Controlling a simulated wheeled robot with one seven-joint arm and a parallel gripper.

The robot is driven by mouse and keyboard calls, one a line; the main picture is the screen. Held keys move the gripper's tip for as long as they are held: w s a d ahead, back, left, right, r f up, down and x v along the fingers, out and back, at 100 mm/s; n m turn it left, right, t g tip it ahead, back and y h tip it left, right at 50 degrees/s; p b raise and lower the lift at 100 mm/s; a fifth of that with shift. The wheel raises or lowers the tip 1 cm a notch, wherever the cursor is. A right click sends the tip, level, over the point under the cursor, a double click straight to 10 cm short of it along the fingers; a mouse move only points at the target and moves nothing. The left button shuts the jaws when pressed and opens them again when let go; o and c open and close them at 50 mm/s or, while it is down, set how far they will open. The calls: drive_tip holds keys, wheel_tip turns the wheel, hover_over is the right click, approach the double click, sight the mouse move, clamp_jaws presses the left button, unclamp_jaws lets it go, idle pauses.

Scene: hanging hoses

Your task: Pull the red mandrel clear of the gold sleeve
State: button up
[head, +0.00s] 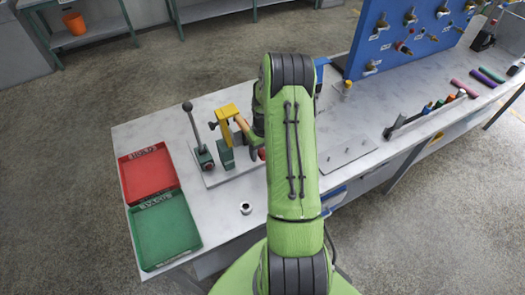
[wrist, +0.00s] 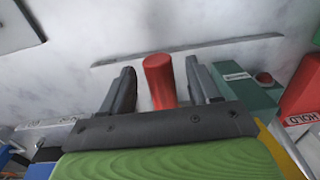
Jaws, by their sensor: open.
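The red mandrel (wrist: 160,82) is a smooth red cylinder in the middle of the wrist view. My gripper (wrist: 160,67) is open, with one dark finger on each side of it. A gap shows on both sides, so the fingers are not closed on it. In the head view my arm hides the gripper and most of the mandrel; a small red part (head: 262,154) shows at the arm's left edge. I cannot clearly make out the gold sleeve, or whether the mandrel sits in it.
A yellow-topped clamp (head: 229,116) and a black-knobbed lever (head: 198,140) stand left of my arm. A red tray (head: 150,150) and green tray (head: 165,228) lie at the left. A small metal ring (head: 246,208) is nearer. A blue fitting board (head: 415,38) stands at back right.

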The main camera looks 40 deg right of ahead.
clamp_jaws()
drive_tip(key=shift+s+a, duration=0.15)
drive_tip(key=shift+s, duration=0.55)
idle(0.5)
drive_tip(key=s, duration=0.2)
drive_tip(key=s+a+b, duration=0.1)
drive_tip(key=s, duration=0.1)
drive_tip(key=shift+s+a, duration=0.2)
drive_tip(key=shift+s, duration=0.2)
idle(0.4)
drive_tip(key=shift+s+a+r+p, duration=0.2)
drive_tip(key=shift+s+r+p, duration=0.05)
drive_tip(key=shift+s+r, duration=0.5)
drive_tip(key=shift+s+a+r+p, duration=0.2)
drive_tip(key=shift+s+r, duration=0.5)
